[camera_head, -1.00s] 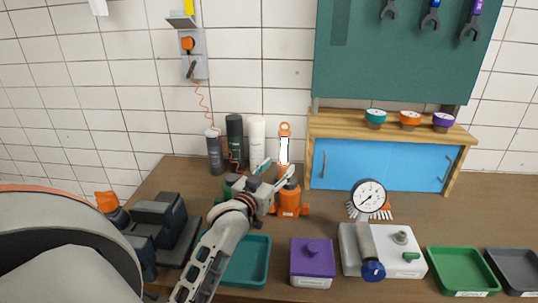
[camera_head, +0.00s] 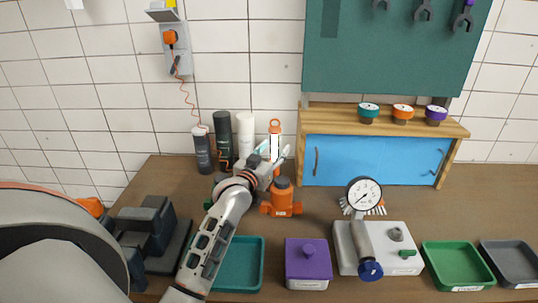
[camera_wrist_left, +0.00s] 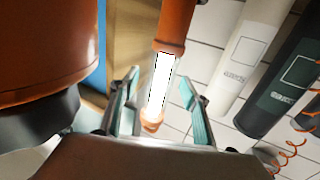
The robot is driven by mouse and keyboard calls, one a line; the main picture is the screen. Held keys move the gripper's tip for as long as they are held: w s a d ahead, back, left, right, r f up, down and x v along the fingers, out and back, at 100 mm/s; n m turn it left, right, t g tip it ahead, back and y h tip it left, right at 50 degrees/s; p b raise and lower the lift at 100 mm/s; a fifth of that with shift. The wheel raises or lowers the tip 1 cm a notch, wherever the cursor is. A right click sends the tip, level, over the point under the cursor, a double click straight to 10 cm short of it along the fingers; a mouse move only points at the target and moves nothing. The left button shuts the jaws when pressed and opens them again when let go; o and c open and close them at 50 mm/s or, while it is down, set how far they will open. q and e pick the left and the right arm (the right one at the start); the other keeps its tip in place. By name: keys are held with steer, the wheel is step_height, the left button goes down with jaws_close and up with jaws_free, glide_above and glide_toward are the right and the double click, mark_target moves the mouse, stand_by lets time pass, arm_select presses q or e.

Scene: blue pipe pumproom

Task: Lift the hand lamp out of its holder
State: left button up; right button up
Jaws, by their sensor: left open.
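The hand lamp (camera_head: 274,146) stands upright near the back wall, orange with a white light strip and a hook on top. Its lower part and its holder are hidden behind my left gripper (camera_head: 274,151) in the head view. In the left wrist view the lamp (camera_wrist_left: 159,82) shows between the two teal-padded fingers of my left gripper (camera_wrist_left: 160,77), with a gap on each side. The gripper is open and holds nothing. My right gripper is not in view.
An orange pump-like unit (camera_head: 282,199) stands just in front of the lamp. Several bottles, one of them white (camera_head: 246,138), stand left of it. A wooden shelf (camera_head: 455,140) with blue doors is at right. A coiled orange cord (camera_head: 187,98) hangs from the wall socket.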

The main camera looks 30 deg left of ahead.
mark_target(272, 131)
arm_select(q)
steer(key=shift+w, duration=0.45)
steer(key=shift+c, duration=0.3)
jaws_close()
steer(key=shift+r, duration=3.6)
